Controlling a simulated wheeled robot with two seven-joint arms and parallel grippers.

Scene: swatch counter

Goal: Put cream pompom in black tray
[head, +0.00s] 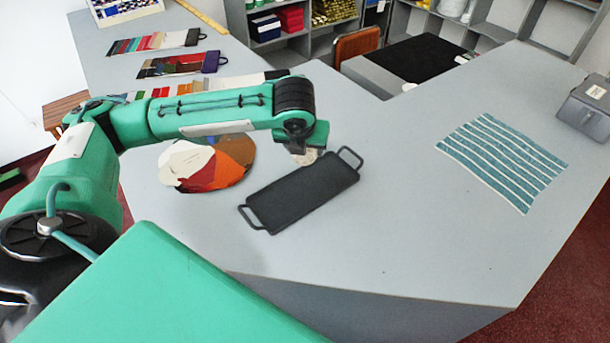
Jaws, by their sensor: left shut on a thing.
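The black tray (298,196) lies at an angle on the grey counter, with a loop handle at each end. My left gripper (304,151) reaches in from the left and points down just behind the tray's far edge, near its right-hand handle. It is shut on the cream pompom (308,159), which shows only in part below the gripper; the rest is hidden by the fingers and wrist. I cannot tell whether the pompom touches the counter. My right gripper is not in view.
A round multicoloured swatch piece (215,172) lies left of the tray, partly under my left arm. Swatch strips (178,64) lie farther back. A teal striped cloth (503,160) and a dark grey box (588,108) are at right. The counter between tray and cloth is clear.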

